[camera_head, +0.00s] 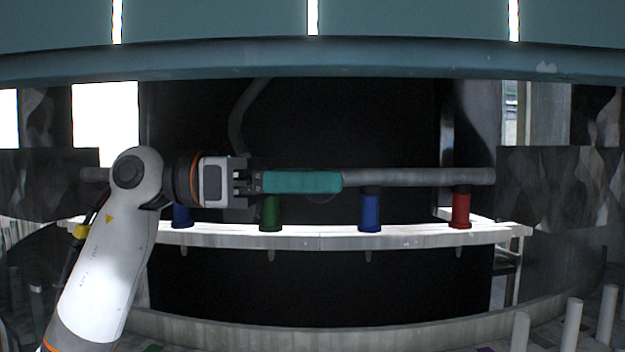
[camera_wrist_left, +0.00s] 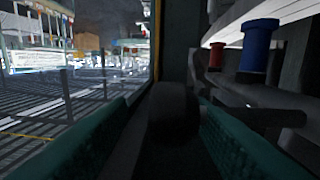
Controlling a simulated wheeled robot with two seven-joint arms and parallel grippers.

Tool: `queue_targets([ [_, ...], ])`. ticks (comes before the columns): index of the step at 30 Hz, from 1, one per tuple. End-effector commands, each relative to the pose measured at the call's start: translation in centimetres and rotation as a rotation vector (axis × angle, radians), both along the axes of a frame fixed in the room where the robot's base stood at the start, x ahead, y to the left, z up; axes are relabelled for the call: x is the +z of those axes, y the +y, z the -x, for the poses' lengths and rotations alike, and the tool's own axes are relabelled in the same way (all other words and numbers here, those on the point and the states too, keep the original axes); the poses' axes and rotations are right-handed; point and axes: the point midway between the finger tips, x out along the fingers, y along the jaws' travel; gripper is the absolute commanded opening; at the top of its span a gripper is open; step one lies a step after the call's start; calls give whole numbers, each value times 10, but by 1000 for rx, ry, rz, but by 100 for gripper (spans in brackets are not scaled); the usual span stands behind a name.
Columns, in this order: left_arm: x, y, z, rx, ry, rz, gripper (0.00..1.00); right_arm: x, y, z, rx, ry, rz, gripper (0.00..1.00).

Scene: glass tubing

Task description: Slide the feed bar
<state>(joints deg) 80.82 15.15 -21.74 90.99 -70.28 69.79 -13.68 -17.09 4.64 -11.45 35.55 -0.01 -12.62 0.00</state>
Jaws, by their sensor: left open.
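The feed bar (camera_head: 420,177) appears to be the long grey round bar lying level across the opening, above a pale ledge. Its right end is above the red post. My left gripper (camera_head: 338,181) points right along the bar, its long teal fingers overlapping the bar's line and hiding part of it. In the left wrist view the teal fingers are apart, with a dark rounded shape (camera_wrist_left: 173,112) between them, perhaps the bar. I cannot tell whether the fingers touch it. My right gripper is not in view.
The pale ledge (camera_head: 320,238) carries a blue post (camera_head: 183,216), a green post (camera_head: 270,211), another blue post (camera_head: 370,211) and a red post (camera_head: 461,209). A curved teal beam (camera_head: 320,67) crosses above. The space behind the bar is dark.

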Motion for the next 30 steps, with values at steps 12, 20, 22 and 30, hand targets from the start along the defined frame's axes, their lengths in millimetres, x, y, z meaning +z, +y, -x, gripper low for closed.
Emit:
queue_targets([
  [12, -3, 53, -4, 7, -1, 1, 46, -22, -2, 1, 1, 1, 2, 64],
  [20, -1, 101, -5, 2, -2, -1, 46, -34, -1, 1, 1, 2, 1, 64],
  [22, 0, 109, -5, 2, -1, 0, 46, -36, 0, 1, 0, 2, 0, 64],
  [30, 1, 118, -5, -1, -2, -1, 46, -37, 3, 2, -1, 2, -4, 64],
])
